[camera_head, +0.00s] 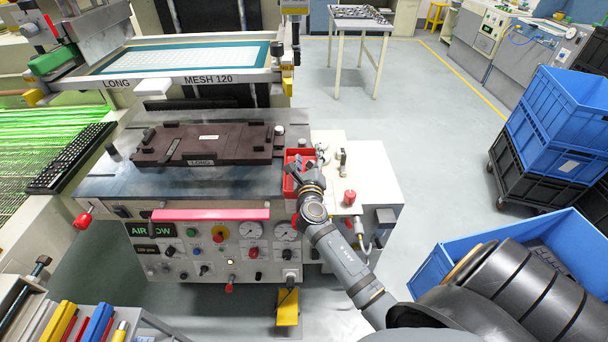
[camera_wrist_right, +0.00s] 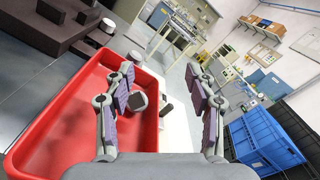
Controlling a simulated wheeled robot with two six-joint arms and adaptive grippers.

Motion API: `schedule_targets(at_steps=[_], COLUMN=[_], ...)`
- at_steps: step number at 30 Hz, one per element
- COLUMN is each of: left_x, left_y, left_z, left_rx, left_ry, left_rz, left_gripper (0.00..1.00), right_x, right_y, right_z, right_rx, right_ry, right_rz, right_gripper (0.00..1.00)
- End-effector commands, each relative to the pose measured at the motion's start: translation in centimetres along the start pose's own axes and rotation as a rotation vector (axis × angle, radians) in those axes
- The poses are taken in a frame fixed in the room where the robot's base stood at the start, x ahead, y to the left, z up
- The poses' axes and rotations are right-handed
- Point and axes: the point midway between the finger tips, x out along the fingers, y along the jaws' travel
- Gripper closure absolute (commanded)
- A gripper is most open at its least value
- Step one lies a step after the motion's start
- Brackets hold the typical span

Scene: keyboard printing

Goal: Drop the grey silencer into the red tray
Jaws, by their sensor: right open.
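The red tray (camera_head: 291,155) sits on the machine's right side in the head view. In the right wrist view the tray (camera_wrist_right: 45,125) fills the left side. My right gripper (camera_head: 309,163) is over the tray's right part, its fingers apart; the wrist view shows nothing between the fingertips (camera_wrist_right: 162,82). A small dark grey piece (camera_wrist_right: 138,102) shows by the left finger, at the tray's right side; it may be the silencer. I cannot tell whether it lies inside the tray or on its rim. My left gripper is out of view.
A dark fixture plate (camera_head: 230,142) lies on the machine table left of the tray. A small upright fitting (camera_head: 342,158) and a red knob (camera_head: 350,197) stand on the pale surface right of the gripper. Blue crates (camera_head: 550,120) are stacked farther right.

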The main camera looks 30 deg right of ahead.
Motion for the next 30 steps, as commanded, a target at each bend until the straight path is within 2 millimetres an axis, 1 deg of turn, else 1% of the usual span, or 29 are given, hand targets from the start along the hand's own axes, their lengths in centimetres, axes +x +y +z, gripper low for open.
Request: schedule_targets(at_steps=[1,6,9,12,15,18,30], left_x=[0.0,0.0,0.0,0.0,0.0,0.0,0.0], left_y=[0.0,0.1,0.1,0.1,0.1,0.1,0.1], left_z=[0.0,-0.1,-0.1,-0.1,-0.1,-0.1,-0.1], left_rx=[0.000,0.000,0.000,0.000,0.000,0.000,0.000], left_ry=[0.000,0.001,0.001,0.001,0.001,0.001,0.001], left_rz=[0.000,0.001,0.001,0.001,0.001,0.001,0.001], left_gripper=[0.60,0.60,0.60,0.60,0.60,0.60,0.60], right_x=[-1.1,-5.4,-7.6,-9.2,-10.1,-10.4,-10.4], right_y=[0.1,0.1,0.0,0.1,0.0,-0.1,0.0], right_z=[-0.1,-0.2,-0.2,-0.1,-0.1,0.0,0.0], right_rx=[0.001,0.004,0.003,0.004,0.002,0.001,0.000], right_ry=[0.003,0.006,0.007,0.004,0.003,0.001,0.001], right_rz=[0.001,0.001,0.001,0.001,-0.001,-0.001,-0.001], right_gripper=[0.44,0.44,0.44,0.44,0.44,0.44,0.44])
